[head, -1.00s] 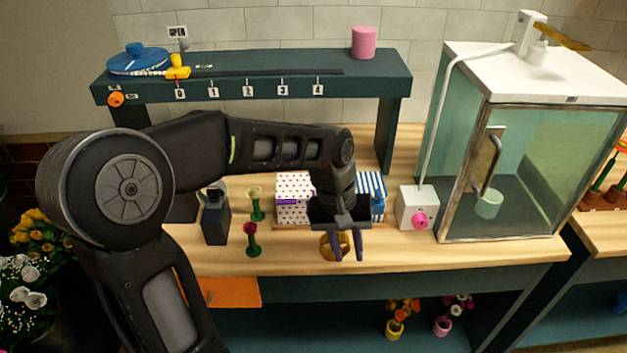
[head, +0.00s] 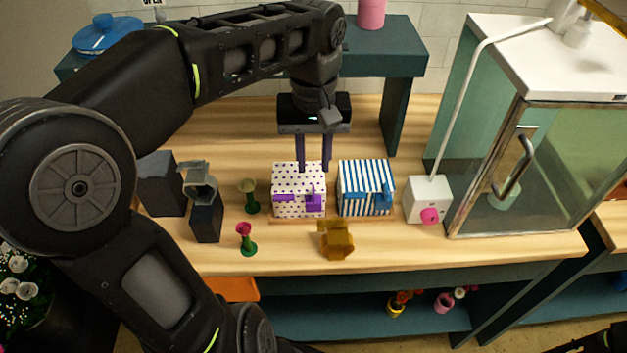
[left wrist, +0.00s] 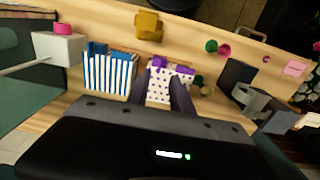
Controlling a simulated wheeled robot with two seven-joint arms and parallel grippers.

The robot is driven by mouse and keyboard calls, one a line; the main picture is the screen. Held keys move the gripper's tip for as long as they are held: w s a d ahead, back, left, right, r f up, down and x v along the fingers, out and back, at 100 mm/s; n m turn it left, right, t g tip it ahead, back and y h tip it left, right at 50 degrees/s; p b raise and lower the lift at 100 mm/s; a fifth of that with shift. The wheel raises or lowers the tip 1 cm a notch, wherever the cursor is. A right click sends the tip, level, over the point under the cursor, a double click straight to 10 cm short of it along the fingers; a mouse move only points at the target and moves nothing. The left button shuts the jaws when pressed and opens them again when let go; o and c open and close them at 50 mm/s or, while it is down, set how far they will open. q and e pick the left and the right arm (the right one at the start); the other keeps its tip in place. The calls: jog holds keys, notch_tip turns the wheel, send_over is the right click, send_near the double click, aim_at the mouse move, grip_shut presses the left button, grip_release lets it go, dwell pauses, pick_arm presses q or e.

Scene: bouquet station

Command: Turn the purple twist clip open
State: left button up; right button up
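The purple twist clip (head: 314,200) sits on the front of a white box with purple dots (head: 299,178), beside a flat purple bar (head: 284,197). The clip also shows on the far side of the dotted box in the left wrist view (left wrist: 160,62). My left gripper (head: 313,166) points down at the back top edge of the dotted box, behind the clip.
A blue-striped box (head: 366,180) with a blue clip stands close on the right. An amber object (head: 336,240) lies in front. Pink and green (head: 245,238) and cream and green (head: 248,195) pieces stand left. A white dispenser box (head: 428,198) and glass cabinet stand right.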

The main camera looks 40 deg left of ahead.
aim_at(314, 190)
pick_arm(q)
jog(key=shift+w+a+f, duration=0.1)
jog(key=shift+f, duration=0.3)
notch_tip(314, 190, down, 7)
jog(key=shift+f+p, duration=0.1)
jog(key=shift+p, duration=0.35)
grip_shut()
